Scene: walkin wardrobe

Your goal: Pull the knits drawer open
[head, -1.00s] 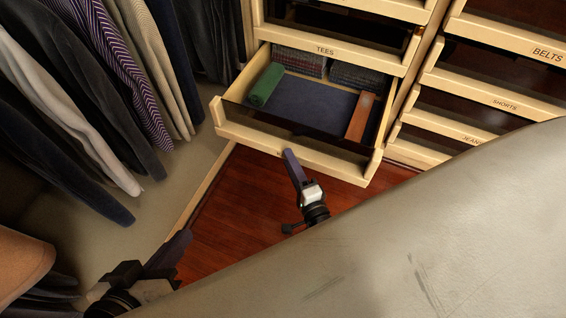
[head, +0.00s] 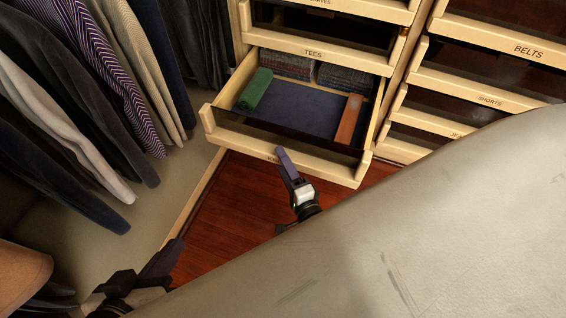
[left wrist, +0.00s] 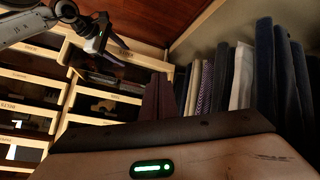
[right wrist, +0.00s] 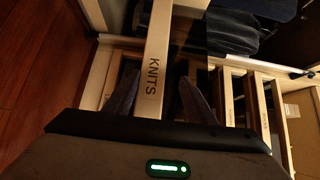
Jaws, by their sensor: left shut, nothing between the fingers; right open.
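The knits drawer (head: 325,169) stands pulled out below the TEES drawer in the head view. Inside are a green roll (head: 254,89), a brown item (head: 349,119) and dark folded knits at the back. In the right wrist view its front, lettered KNITS (right wrist: 153,80), runs between the spread fingers of my right gripper (right wrist: 158,95). My right gripper (head: 284,166) is open at the middle of this front; I cannot tell if it touches. My left gripper (head: 165,262) is shut and empty at lower left, apart from the drawer; its fingers also show in the left wrist view (left wrist: 161,97).
Hanging clothes (head: 85,110) fill the left side. Other drawers, such as BELTS (head: 520,48) and SHORTS (head: 485,98), stand at right. A large pale padded surface (head: 430,220) covers the lower right. Red wooden floor (head: 235,210) is clear before the knits drawer.

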